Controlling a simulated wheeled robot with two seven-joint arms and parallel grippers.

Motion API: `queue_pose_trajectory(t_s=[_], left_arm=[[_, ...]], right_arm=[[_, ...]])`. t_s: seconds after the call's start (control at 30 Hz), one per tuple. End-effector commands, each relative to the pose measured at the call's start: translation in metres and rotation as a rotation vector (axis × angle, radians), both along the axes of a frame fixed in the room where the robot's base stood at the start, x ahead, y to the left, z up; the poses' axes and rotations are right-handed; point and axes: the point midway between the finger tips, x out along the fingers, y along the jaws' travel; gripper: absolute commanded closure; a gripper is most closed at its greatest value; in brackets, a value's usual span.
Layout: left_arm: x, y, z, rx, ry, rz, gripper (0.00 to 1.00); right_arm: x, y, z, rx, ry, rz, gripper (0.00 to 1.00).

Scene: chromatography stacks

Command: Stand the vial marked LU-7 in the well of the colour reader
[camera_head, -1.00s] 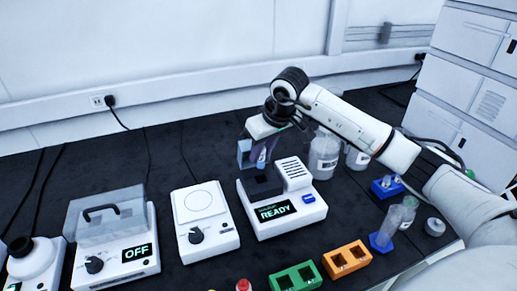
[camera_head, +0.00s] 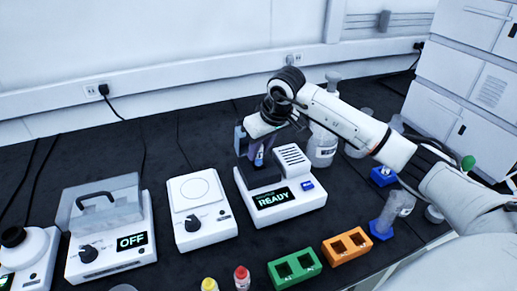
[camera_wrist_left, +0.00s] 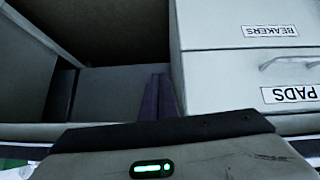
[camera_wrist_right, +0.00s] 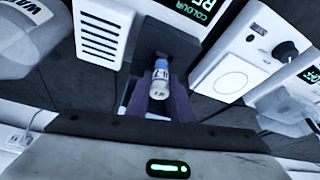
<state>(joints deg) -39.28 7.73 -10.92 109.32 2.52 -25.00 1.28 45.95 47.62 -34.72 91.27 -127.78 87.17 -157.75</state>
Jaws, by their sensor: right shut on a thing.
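My right gripper (camera_head: 257,153) is shut on a small vial with a blue cap or band (camera_head: 259,157), held upright just above the dark well block of the colour reader (camera_head: 265,182). In the right wrist view the vial (camera_wrist_right: 159,80) sits between the fingers (camera_wrist_right: 155,100), over the dark well block (camera_wrist_right: 165,35); its label is too small to read surely. Whether its lower end has entered the well is hidden. The reader's screen shows READY. My left gripper (camera_wrist_left: 158,97) is shut and empty before drawers in the left wrist view; the head view does not show it.
Left of the reader stand a white device with a knob (camera_head: 200,215) and a lidded device showing OFF (camera_head: 110,235). Green (camera_head: 294,268) and orange (camera_head: 347,246) blocks are in front, with red- and yellow-capped vials nearby. Bottles (camera_head: 322,145) stand behind right.

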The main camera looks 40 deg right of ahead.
Motion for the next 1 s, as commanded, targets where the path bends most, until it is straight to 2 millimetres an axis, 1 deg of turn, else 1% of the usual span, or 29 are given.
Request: queue_pose_trajectory(t_s=[0.57,1.0], left_arm=[[0.002,0.0,-0.001,0.0,-0.004,0.0,1.0],[0.001,0.0,-0.012,0.0,-0.002,-0.001,1.0]], right_arm=[[0.0,0.0,0.0,0.001,-0.001,0.0,1.0],[0.0,0.0,-0.013,0.0,-0.001,-0.001,1.0]])
